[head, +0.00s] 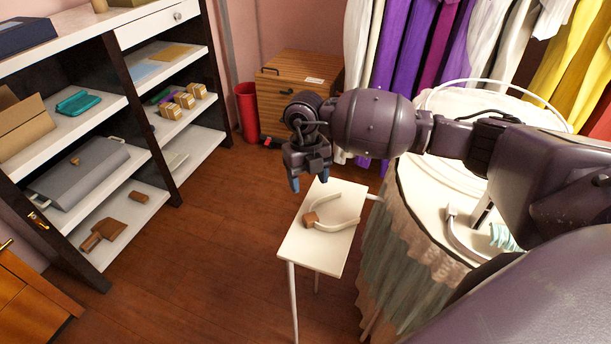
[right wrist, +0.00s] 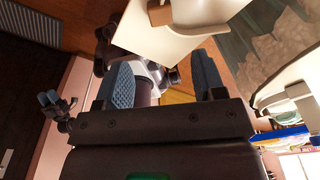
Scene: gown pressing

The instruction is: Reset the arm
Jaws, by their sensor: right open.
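My right arm reaches in from the right in the head view. Its gripper (head: 309,184) hangs with blue-tipped fingers pointing down, above the far left end of a small white side table (head: 308,253). In the right wrist view the two blue fingers of this gripper (right wrist: 163,78) stand wide apart with nothing between them. A small dark gripper with bluish tips, seemingly my left one (right wrist: 56,103), shows at the left of that view, too small to judge its opening. The left arm does not show in the head view.
A pale curved strip with a brown block (head: 311,218) lies on the side table. A round cloth-draped table (head: 428,190) stands close under my right arm. Shelves (head: 105,218) with boxes stand left, a red bin (head: 248,112) and wooden cabinet (head: 292,72) behind. Floor between is clear.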

